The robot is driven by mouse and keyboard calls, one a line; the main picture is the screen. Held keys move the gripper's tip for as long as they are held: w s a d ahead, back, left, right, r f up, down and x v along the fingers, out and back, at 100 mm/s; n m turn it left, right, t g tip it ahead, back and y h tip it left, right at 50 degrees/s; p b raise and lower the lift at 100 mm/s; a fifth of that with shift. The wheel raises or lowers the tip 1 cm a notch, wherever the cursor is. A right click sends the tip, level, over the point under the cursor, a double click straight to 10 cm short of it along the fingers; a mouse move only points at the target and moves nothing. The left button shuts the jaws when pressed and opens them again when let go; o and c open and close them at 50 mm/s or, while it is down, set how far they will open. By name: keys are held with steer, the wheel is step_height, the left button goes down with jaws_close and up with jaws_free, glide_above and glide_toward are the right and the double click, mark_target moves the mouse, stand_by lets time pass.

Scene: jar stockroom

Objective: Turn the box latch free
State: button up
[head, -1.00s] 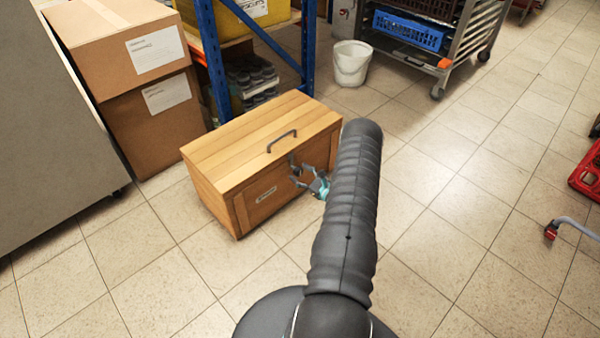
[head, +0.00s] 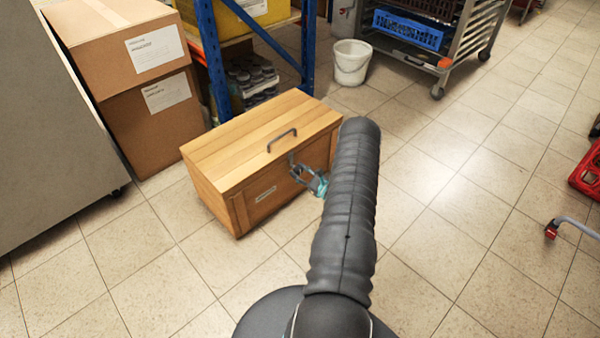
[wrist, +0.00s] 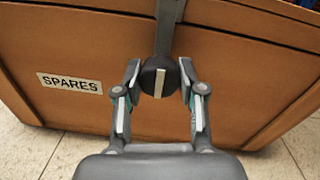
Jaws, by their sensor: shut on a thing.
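The wooden box (head: 215,175) stands on the tiled floor with its lid down and a dark handle (head: 282,140) on top. The box latch (wrist: 159,77) shows in the wrist view as a dark round knob with a pale upright stripe, below a grey strap on the front panel. My gripper (head: 297,172) is at the front of the box, partly behind my arm in the head view. In the wrist view my gripper (wrist: 159,84) has one finger on each side of the knob, shut on it. The stripe stands about upright.
A label reading SPARES (wrist: 69,83) is on the box front. Cardboard cartons (head: 150,60) and a blue-post shelf (head: 210,60) stand behind the box. A white bucket (head: 351,63) and a wheeled rack (head: 450,45) are farther back.

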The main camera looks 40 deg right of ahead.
steer(key=n+b, duration=0.4)
steer(key=shift+f, duration=0.2)
steer(key=n+b, duration=0.5)
steer(key=shift+n+b, duration=0.3)
steer(key=n+b, duration=0.1)
steer(key=n, duration=0.2)
steer(key=shift+r+h+b, duration=0.2)
steer(key=shift+h+b, duration=0.1)
steer(key=shift+b, duration=0.05)
steer(key=shift+n, duration=2.1)
steer(key=o, duration=1.1)
steer(key=shift+a, duration=0.1)
steer(key=shift+o, duration=0.2)
steer(key=s+d, duration=0.1)
steer(key=s, duration=1.1)
steer(key=shift+r, duration=0.3)
